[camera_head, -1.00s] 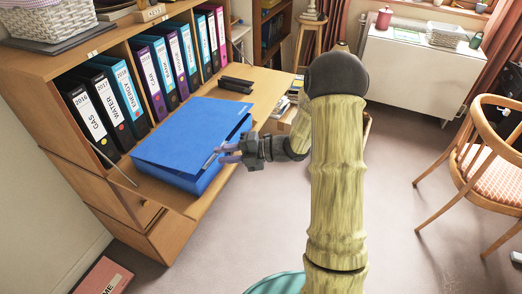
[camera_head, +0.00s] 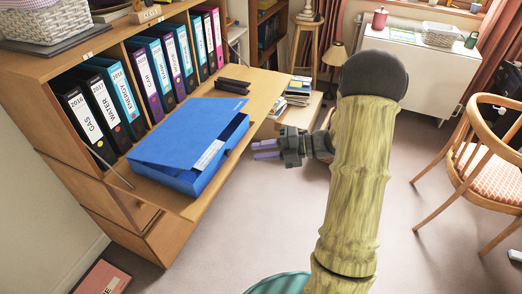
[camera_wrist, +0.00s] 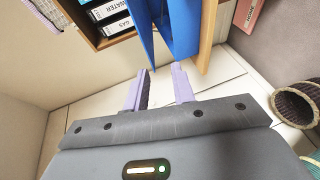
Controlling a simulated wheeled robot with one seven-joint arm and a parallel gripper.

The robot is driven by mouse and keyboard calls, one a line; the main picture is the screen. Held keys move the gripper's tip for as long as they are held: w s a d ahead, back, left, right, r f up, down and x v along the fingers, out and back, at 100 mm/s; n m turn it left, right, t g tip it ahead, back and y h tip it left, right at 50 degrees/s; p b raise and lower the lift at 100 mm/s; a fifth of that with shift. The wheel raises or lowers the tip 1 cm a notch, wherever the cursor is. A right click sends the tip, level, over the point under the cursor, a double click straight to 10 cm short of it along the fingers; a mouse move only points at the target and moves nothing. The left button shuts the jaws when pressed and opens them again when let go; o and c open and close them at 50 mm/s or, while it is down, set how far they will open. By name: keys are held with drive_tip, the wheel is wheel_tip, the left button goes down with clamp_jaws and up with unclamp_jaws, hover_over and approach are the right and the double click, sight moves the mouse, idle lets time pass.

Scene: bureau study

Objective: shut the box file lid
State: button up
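The blue box file (camera_head: 222,158) lies on the wooden flap of the bureau. Its lid (camera_head: 185,128) is tilted over it, with a gap along the right side where a white label shows. My gripper (camera_head: 254,150) is just right of the box file, apart from it and empty. In the wrist view, the two purple fingers of my gripper (camera_wrist: 160,88) stand apart with nothing between them. Blue panels of the box file (camera_wrist: 178,30) show beyond the fingertips; how wide the lid stands is hard to tell.
Ring binders (camera_head: 95,105) stand in the bureau shelf behind the box file. A black object (camera_head: 233,86) lies on the flap (camera_head: 262,90) beyond it. A wooden chair (camera_head: 480,165) stands at the right.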

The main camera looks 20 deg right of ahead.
drive_tip(key=shift+r, duration=0.1)
drive_tip(key=p, duration=0.3)
drive_tip(key=r+p, duration=0.1)
drive_tip(key=p, duration=0.3)
drive_tip(key=shift+w+d+r, duration=0.1)
drive_tip(key=shift+w+r, duration=0.15)
drive_tip(key=shift+r, duration=0.05)
drive_tip(key=shift+r+p, duration=0.1)
drive_tip(key=shift+p, duration=0.7)
drive_tip(key=r+p, duration=0.1)
drive_tip(key=p, duration=0.4)
drive_tip(key=r+p, duration=0.1)
drive_tip(key=p, duration=0.4)
drive_tip(key=shift+a, duration=0.3)
drive_tip(key=shift+f, duration=0.2)
